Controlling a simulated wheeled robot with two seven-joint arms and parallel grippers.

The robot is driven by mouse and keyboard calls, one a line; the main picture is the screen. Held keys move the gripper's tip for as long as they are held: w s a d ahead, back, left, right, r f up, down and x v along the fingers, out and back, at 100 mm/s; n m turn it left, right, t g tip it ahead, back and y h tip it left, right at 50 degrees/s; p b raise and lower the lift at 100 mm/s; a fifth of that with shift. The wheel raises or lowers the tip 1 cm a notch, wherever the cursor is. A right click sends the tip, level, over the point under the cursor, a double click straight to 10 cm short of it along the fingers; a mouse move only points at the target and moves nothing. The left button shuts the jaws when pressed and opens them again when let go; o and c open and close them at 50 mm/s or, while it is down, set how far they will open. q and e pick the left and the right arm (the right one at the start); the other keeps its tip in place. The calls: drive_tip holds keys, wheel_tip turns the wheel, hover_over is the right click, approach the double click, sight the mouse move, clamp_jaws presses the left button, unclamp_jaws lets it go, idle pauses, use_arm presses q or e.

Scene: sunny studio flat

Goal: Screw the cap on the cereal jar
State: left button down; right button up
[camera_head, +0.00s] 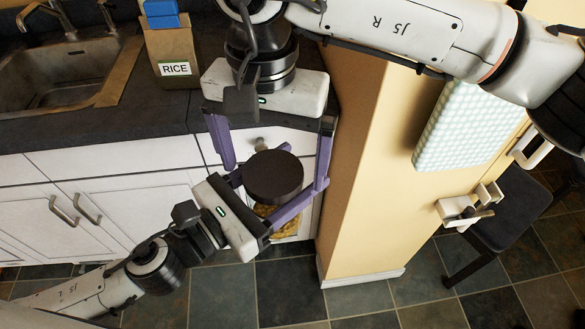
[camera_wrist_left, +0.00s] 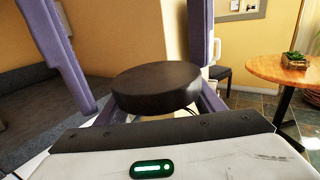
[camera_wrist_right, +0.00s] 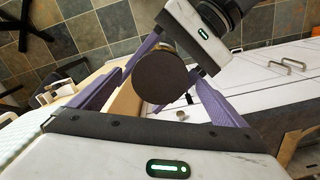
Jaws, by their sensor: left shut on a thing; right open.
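The cereal jar (camera_head: 280,222) hangs in front of the lower cabinets, its yellow-brown contents showing below the cap. My left gripper (camera_head: 300,174) comes from the lower left and is shut on the jar. The round dark cap (camera_head: 273,177) is over the jar's mouth; it also shows in the left wrist view (camera_wrist_left: 157,88) and the right wrist view (camera_wrist_right: 163,74). My right gripper (camera_head: 274,172) comes from above, open, with one purple finger on each side of the cap and gaps between. The cap hides most of the jar, so I cannot tell how it is seated.
A rice box (camera_head: 174,55) with a blue top stands on the dark counter (camera_head: 90,133) beside the sink (camera_head: 50,75). A yellow wall (camera_head: 350,190) is close to the right of the grippers. A dark chair (camera_head: 510,215) stands further right on the tiled floor.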

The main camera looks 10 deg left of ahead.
drive_tip(key=shift+f, duration=0.25)
drive_tip(key=c, duration=1.1)
drive_tip(key=m, duration=0.3)
drive_tip(key=shift+m, duration=0.4)
drive_tip(key=m, duration=0.8)
drive_tip(key=shift+m, duration=0.4)
drive_tip(key=m, duration=0.4)
drive_tip(key=shift+m, duration=0.3)
